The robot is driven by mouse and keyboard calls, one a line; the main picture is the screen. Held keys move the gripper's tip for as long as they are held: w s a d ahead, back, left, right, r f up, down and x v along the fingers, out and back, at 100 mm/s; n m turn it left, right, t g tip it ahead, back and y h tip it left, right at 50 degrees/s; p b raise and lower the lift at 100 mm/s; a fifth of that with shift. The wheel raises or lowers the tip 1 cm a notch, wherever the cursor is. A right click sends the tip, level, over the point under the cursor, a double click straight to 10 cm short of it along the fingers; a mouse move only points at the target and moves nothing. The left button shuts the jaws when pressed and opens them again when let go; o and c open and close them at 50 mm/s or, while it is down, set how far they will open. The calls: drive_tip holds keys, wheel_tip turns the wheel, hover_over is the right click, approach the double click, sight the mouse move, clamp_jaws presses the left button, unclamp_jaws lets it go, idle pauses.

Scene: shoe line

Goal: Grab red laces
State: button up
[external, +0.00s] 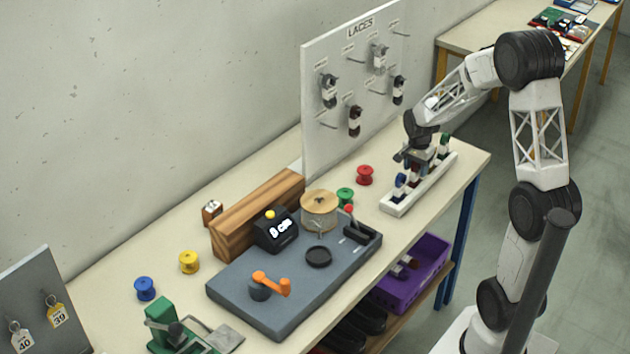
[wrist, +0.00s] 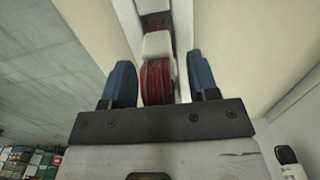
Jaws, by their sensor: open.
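A bundle of red laces (wrist: 158,82) with a white band sits between the two blue fingers of my gripper (wrist: 163,74) in the wrist view. The fingers are open, one on each side, with a visible gap at least on the right. In the external view my gripper (external: 414,158) is low over a white rack (external: 398,207), which holds lace bundles. A blue bundle (external: 400,182) stands at its near end and a green one (external: 445,140) at its far end. My gripper partly hides the red laces between them.
A white LACES board (external: 345,60) with hooks and hanging bundles stands behind the rack. A red spool (external: 365,175) and a green spool (external: 345,196) are left of the rack. A grey-blue station (external: 290,305) with an orange crank is nearer. A purple bin (external: 425,262) sits below the tabletop.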

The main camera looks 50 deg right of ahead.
drive_tip(key=c, duration=1)
drive_tip(key=shift+r, duration=0.15)
drive_tip(key=shift+r, duration=1.45)
drive_tip(key=shift+s+a+r, duration=0.1)
drive_tip(key=shift+s+r, duration=0.05)
drive_tip(key=shift+r, duration=0.15)
drive_tip(key=s+a+r, duration=0.1)
drive_tip(key=s+a, duration=0.7)
drive_tip(key=s, duration=0.5)
drive_tip(key=shift+s+r, duration=0.2)
